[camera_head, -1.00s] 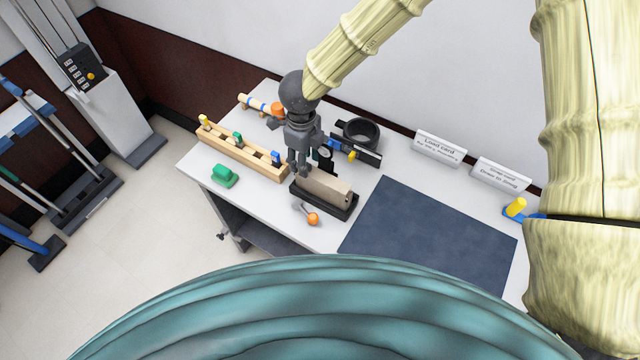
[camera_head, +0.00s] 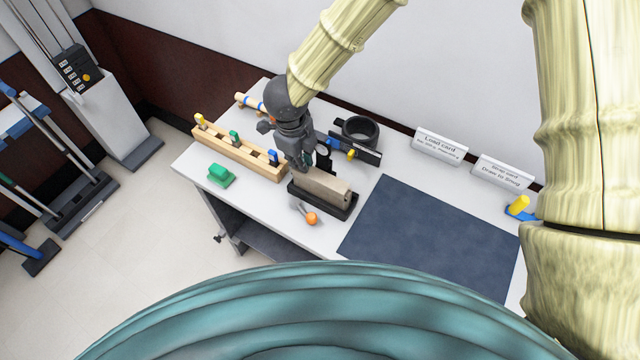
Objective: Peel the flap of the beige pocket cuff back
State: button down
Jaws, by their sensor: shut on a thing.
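The beige pocket cuff (camera_head: 325,187) is a long block-like piece lying in a low black holder (camera_head: 330,207) on the table. My gripper (camera_head: 302,168) points down at the cuff's left end, with its fingers close together. It is shut on the cuff's flap there; the flap itself is too small and too covered by the fingers to make out. The rest of the cuff's top and front side is in plain view.
An orange-knobbed part (camera_head: 311,217) lies just in front of the holder. A wooden rack (camera_head: 240,154) with coloured pegs and a green block (camera_head: 221,175) are to the left. A black ring (camera_head: 359,132) stands behind. A dark mat (camera_head: 430,235) lies clear on the right.

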jog(key=shift+s, duration=0.1)
dwell(0.4)
jog(key=shift+a+f+t+b, duration=0.15)
jog(key=shift+t+b, duration=0.15)
jog(key=shift+b, duration=0.3)
jog(key=shift+s+a+t+h+b, duration=0.1)
jog(key=shift+s+t+h+b, duration=0.3)
jog(key=shift+b, duration=0.45)
jog(key=shift+s+a+h+b, duration=0.15)
jog(key=shift+h+b, duration=0.15)
jog(key=shift+b, duration=0.15)
jog(key=shift+r, duration=0.2)
jog(key=shift+f, duration=0.1)
